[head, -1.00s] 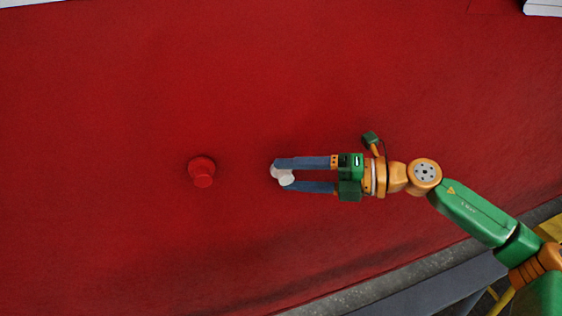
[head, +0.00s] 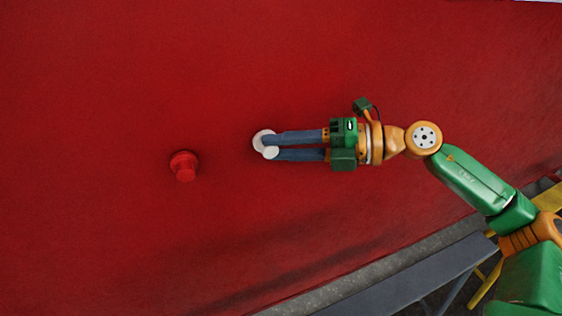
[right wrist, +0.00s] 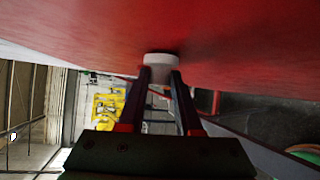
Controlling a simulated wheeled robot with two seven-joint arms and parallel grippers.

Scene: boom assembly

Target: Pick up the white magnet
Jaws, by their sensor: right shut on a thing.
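The white magnet (head: 262,137) is at the fingertips of my right gripper (head: 267,147), against the red surface in the head view. It has a wide round base and a narrower knob. In the right wrist view the white magnet (right wrist: 159,61) sits between the fingertips of my right gripper (right wrist: 160,78), with its far side close to the red surface. The right gripper is shut on it. I cannot tell whether the magnet touches the surface. My left gripper is not in view.
A red magnet-like knob (head: 184,165) sits on the large red surface (head: 110,80), left of the white magnet. The surface around both is clear. A grey beam (head: 410,283) and yellow framework (head: 487,285) lie at the lower right.

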